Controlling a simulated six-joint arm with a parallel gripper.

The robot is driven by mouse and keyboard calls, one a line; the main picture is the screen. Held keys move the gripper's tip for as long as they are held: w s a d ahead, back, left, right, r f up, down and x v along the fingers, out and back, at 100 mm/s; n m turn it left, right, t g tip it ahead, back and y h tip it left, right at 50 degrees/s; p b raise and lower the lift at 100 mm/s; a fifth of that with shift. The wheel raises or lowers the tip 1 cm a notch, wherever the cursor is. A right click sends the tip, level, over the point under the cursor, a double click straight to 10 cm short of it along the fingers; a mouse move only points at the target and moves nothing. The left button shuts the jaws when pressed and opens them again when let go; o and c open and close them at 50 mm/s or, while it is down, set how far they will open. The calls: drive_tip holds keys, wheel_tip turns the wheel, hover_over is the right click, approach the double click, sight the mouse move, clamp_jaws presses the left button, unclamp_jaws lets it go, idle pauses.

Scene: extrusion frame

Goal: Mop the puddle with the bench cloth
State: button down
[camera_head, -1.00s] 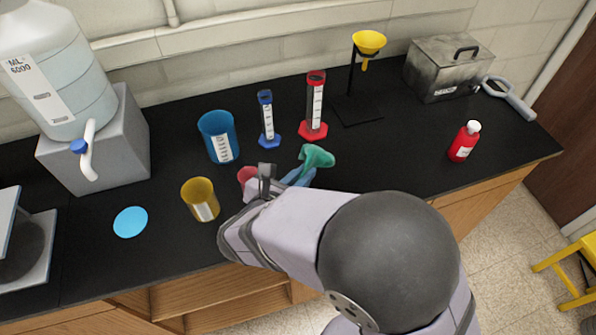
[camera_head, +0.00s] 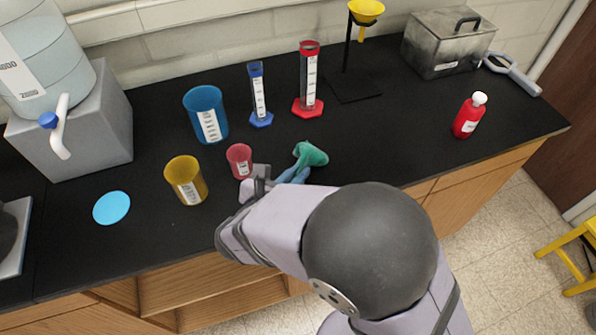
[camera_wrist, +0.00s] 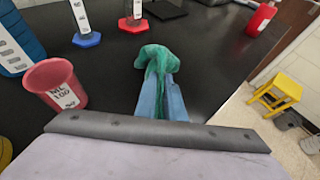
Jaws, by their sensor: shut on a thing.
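The bench cloth (camera_head: 311,155) is green and bunched. My gripper (camera_head: 292,175) is shut on it above the black bench top, right of the small red beaker. In the wrist view the cloth (camera_wrist: 158,62) hangs crumpled over and between the blue fingertips (camera_wrist: 162,100). The puddle (camera_head: 111,207) is a flat light-blue round patch on the bench at the left in the head view, left of the yellow beaker. It is apart from the cloth and out of the wrist view. The cloth's underside is hidden.
A yellow beaker (camera_head: 186,180), small red beaker (camera_head: 239,160) and blue beaker (camera_head: 206,114) stand between gripper and puddle or behind. Blue (camera_head: 259,95) and red (camera_head: 308,80) cylinders stand further back. A red bottle (camera_head: 469,115) stands right. Bare bench lies around the puddle.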

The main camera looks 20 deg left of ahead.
drive_tip(key=c, duration=1)
unclamp_jaws()
drive_tip(key=shift+f, duration=0.15)
drive_tip(key=shift+f+b, duration=1.35)
drive_tip(key=shift+f, duration=0.15)
drive_tip(key=shift+r, duration=0.15)
drive_tip(key=shift+c, duration=1)
drive_tip(key=shift+d, duration=0.1)
clamp_jaws()
drive_tip(key=shift+r+p, duration=0.4)
drive_tip(key=shift+p, duration=0.95)
drive_tip(key=shift+r+p, duration=0.1)
drive_tip(key=shift+p, duration=0.95)
